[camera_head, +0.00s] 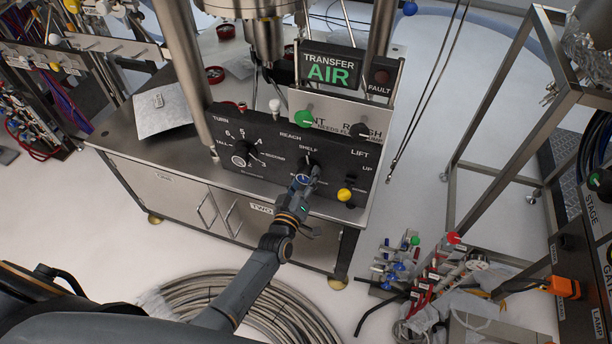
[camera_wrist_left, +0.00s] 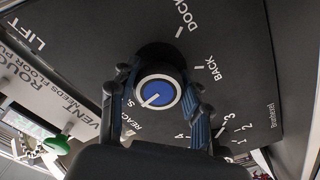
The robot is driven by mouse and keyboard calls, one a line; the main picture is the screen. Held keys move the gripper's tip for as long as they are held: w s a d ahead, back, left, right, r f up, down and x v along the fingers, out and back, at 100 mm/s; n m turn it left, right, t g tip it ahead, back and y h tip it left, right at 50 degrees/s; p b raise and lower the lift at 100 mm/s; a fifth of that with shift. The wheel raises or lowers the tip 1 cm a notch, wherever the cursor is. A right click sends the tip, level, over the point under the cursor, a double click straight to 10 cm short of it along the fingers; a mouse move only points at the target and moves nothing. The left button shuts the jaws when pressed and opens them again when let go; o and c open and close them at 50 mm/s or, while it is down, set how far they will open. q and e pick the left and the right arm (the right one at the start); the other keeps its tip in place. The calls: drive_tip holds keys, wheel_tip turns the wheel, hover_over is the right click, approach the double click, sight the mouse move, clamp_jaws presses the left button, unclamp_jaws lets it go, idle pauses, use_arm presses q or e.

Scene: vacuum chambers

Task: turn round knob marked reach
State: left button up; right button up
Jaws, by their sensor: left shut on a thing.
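The round knob marked REACH is on the black front panel, right of middle. In the wrist view its blue cap (camera_wrist_left: 157,93) has a short white line slanting down and left. The labels DOCK, BACK and a partly covered word starting with S stand around it. My left gripper (camera_head: 304,180) reaches the knob from below in the head view. Its two fingers lie on either side of the knob in the wrist view and are shut on it. They hide part of the knob's rim and markings. My right gripper is not in view.
The TURN knob (camera_head: 240,153) is left on the same panel. The LIFT switch and a yellow ball (camera_head: 344,195) are close on the right. Green (camera_head: 304,118) and black knobs sit above. Coiled hose (camera_head: 270,308) lies on the floor.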

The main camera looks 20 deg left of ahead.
use_arm(q)
drive_tip(key=shift+m, duration=0.7)
drive_tip(key=shift+f, duration=0.1)
drive_tip(key=o, duration=1.1)
drive_tip(key=shift+o, duration=0.2)
drive_tip(key=s, duration=1.2)
drive_tip(key=shift+a, duration=0.2)
